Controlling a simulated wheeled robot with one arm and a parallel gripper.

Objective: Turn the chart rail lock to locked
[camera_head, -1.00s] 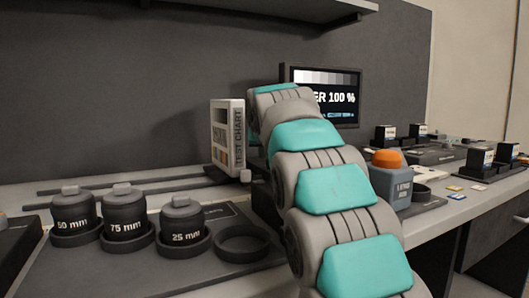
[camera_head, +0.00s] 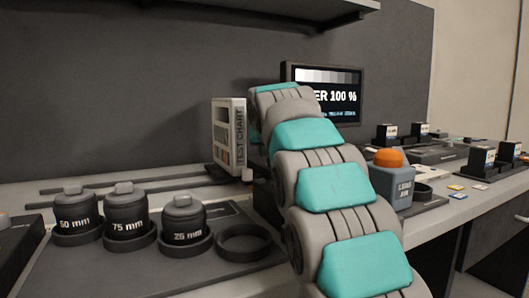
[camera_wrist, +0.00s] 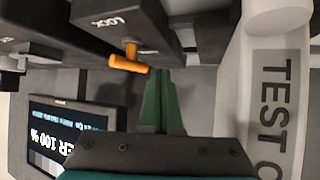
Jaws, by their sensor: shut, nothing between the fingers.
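The chart rail lock shows in the wrist view as a dark block (camera_wrist: 105,22) marked LOCK with an orange lever (camera_wrist: 128,62). The lever points slightly down and right in that view. My gripper (camera_wrist: 160,78) is shut and empty, its green fingers together. Its tips appear just right of the lever's free end; I cannot tell whether they touch it. The white test chart (camera_head: 229,135) stands upright on the dark rail (camera_head: 130,183), and its side (camera_wrist: 280,110) fills the right of the wrist view. In the head view my arm hides the lock and gripper.
A monitor (camera_head: 325,77) stands behind my arm. Several lenses, such as the 75 mm one (camera_head: 126,211), sit in a tray (camera_head: 205,276) at front left. A shelf (camera_head: 270,12) hangs above.

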